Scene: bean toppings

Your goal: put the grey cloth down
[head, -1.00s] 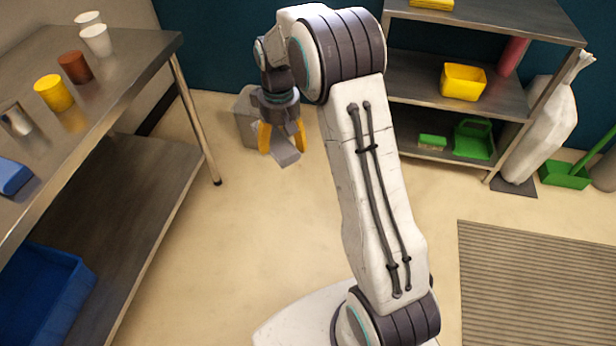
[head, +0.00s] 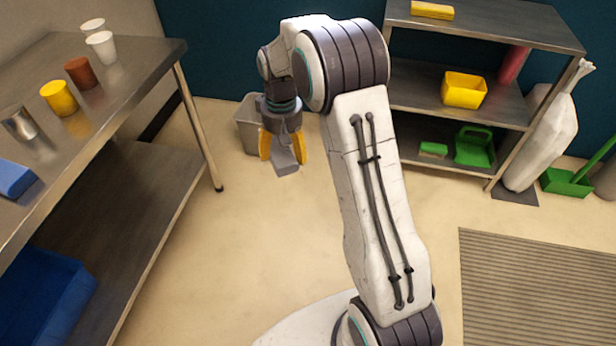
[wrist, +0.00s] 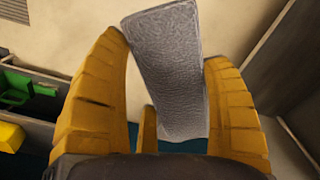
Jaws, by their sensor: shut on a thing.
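My gripper (head: 283,148) points down, above the floor between the steel table and the shelf. Its yellow fingers are shut on the grey cloth (head: 285,167), which sticks out below the fingertips. The part of the cloth deep in the grip is partly hidden by the fingers.
A steel table (head: 130,62) at the left bears several cups and a blue block (head: 14,178). A blue crate (head: 45,295) is below. A grey bin (head: 247,125) stands behind my gripper. A shelf (head: 480,36) is at the back right. A ribbed mat (head: 540,290) lies at right.

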